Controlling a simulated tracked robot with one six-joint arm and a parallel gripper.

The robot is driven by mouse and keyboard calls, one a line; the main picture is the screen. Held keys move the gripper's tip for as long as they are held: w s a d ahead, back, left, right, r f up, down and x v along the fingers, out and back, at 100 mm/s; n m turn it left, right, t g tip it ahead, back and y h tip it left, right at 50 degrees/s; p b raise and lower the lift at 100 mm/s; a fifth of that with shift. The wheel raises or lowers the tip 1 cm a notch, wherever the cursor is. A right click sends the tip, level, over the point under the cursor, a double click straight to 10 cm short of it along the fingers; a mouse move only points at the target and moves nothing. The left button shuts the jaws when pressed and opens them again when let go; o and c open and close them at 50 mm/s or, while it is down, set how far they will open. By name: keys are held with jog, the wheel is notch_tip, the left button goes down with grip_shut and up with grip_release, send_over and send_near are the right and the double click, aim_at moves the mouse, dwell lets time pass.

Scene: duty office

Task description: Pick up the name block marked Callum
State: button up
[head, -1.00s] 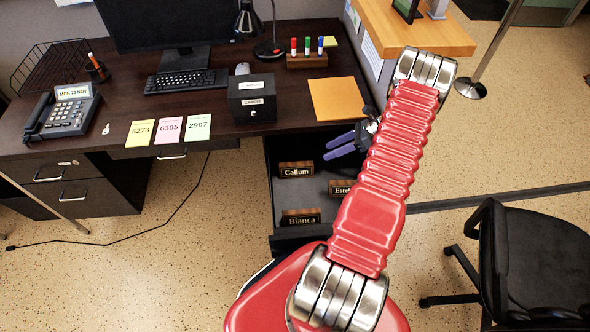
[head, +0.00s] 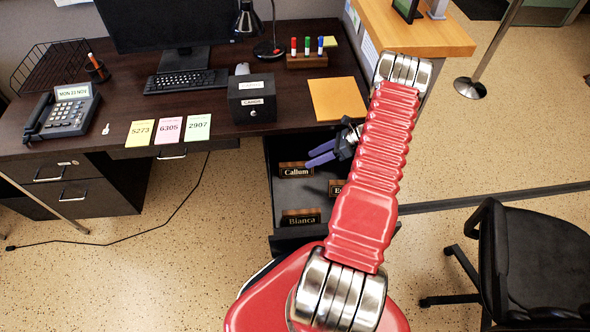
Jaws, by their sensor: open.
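The name block marked Callum (head: 296,170) is a small wooden block with a dark label. It stands in the open drawer (head: 284,240) below the right end of the desk. My gripper (head: 320,155), with two purple fingers, is open and empty. In the picture it is just right of and slightly above the Callum block; I cannot tell its height over the drawer floor. My red arm hides the drawer's right part.
A block marked Bianca (head: 301,218) stands nearer the drawer front. Another block (head: 336,188), starting with E, is partly behind my arm. The desk edge and a black box (head: 252,100) lie above left. An office chair (head: 540,255) stands at right.

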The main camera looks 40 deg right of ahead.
aim_at(301, 163)
jog(key=shift+w+a+f, duration=0.25)
jog(key=shift+a+f, duration=0.05)
jog(key=shift+a, duration=0.05)
jog(key=shift+f, duration=0.1)
jog(key=shift+x, duration=2.6)
jog(key=shift+c, duration=0.5)
jog(key=c, duration=1.1)
jog(key=shift+c, duration=0.2)
notch_tip(301, 163, up, 18)
